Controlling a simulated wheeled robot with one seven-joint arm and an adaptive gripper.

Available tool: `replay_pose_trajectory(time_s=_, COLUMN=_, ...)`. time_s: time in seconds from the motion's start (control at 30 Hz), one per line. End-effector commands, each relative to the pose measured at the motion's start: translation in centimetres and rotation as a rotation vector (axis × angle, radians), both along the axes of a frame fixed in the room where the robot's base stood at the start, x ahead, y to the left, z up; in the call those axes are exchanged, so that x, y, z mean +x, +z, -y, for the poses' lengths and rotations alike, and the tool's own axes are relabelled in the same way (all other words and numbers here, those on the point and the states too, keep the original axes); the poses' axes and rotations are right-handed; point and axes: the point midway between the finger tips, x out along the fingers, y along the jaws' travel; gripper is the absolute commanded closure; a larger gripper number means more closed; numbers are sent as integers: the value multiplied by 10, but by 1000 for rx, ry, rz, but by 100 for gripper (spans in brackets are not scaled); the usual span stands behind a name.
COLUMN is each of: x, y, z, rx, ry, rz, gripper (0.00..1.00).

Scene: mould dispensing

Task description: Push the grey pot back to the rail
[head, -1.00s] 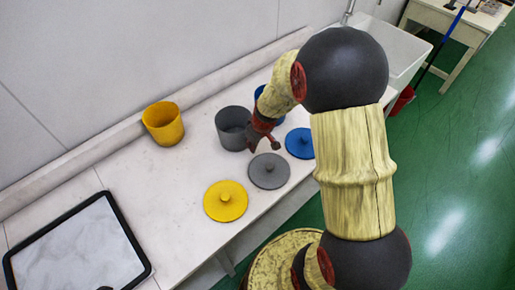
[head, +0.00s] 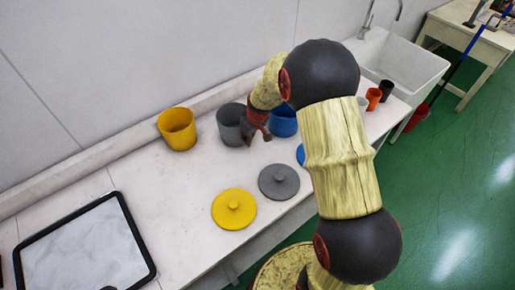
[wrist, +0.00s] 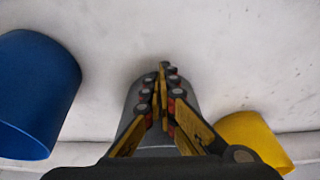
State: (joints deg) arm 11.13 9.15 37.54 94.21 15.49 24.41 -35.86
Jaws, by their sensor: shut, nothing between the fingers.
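The grey pot (head: 229,122) stands upright near the rail (head: 135,143), between the yellow pot (head: 178,131) and the blue pot (head: 284,123). I cannot tell whether its back touches the rail. My gripper (head: 256,137) is shut and empty at the grey pot's front right side in the head view, covering part of it. In the wrist view my shut fingers (wrist: 164,70) lie over the grey pot (wrist: 131,103), which is mostly hidden behind them. Contact between fingers and pot is not clear.
The yellow lid (head: 234,210), grey lid (head: 279,182) and partly hidden blue lid (head: 300,154) lie in front of the pots. A black-framed tray (head: 143,248) is at the left. Small cups (head: 374,97) and a sink (head: 405,60) are at the right.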

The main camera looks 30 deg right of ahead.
Motion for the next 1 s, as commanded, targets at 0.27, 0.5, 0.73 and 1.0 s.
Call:
replay_pose_trajectory(time_s=0.27, x=63, y=-1, z=-13, rx=-1, ry=2, rz=0, gripper=100)
replay_pose_trajectory(time_s=0.5, x=107, y=0, z=-21, rx=0, ry=1, rz=1, gripper=100)
replay_pose_trajectory(time_s=0.73, x=121, y=0, z=-25, rx=-1, ry=0, rz=1, gripper=100)
replay_pose_trajectory(time_s=1.0, x=121, y=0, z=-25, rx=-1, ry=0, rz=1, gripper=100)
